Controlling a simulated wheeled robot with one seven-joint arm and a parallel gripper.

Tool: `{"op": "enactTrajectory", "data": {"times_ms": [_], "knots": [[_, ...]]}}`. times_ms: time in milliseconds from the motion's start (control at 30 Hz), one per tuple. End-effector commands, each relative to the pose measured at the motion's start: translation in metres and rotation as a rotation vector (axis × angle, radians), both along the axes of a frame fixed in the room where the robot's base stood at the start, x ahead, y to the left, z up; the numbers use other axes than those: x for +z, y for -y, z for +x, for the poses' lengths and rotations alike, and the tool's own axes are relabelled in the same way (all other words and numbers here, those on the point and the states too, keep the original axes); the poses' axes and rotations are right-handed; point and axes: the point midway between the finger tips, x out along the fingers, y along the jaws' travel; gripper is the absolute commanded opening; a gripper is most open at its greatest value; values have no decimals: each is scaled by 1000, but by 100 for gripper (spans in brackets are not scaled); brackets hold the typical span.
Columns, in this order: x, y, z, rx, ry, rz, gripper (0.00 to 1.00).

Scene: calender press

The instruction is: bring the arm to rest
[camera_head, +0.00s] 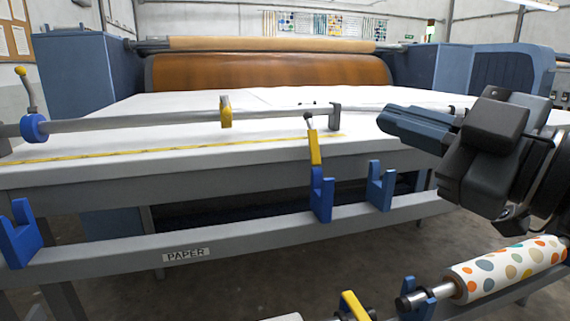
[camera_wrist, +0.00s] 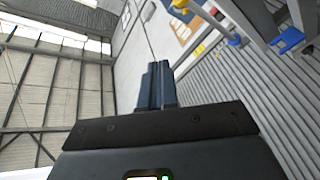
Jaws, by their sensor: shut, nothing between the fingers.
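My gripper (camera_head: 386,118) is at the right of the head view, held above the right side of the white table bed (camera_head: 270,100) and pointing left. Its dark fingers lie together, with nothing seen between them. In the wrist view the shut fingers (camera_wrist: 157,78) point at a pale wall, apart from anything else. My arm comes in from the right edge of the head view.
A grey rail (camera_head: 180,122) with a yellow collar crosses above the table. Blue cradles (camera_head: 321,195) stand on the front beam (camera_head: 130,250) labelled PAPER. A dotted roll (camera_head: 508,268) lies at lower right. The press drum (camera_head: 265,71) is behind.

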Motion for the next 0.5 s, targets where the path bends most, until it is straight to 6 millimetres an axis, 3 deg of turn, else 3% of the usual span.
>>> {"op": "enactTrajectory", "data": {"times_ms": [267,500], "knots": [[-67,16,-3,-133,-148,375,0],[-140,31,-26,-278,-270,602,0]]}}
